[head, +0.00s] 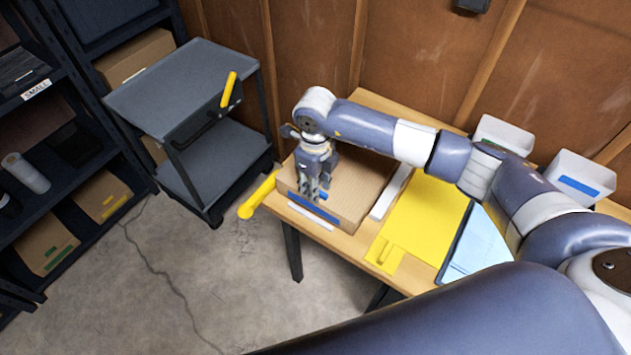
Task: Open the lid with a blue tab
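A flat cardboard box (358,178) with its lid down sits on the left end of the wooden table. A blue strip (314,208) runs along its front edge, and a small blue piece shows beside my fingertips; this may be the tab. My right gripper (314,195) comes in from the right and points down at the box's front left edge, close to the blue strip. Its fingers are too small to tell whether they are open, or whether they touch the box. The gripper hides part of the box's left side. My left gripper is not in view.
A yellow sheet (431,216), a light-blue board (481,247) and a white strip (391,191) lie right of the box. White bins (581,178) stand at the back right. A yellow handle (258,196) lies at the table's left corner. A grey cart (182,85) stands left.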

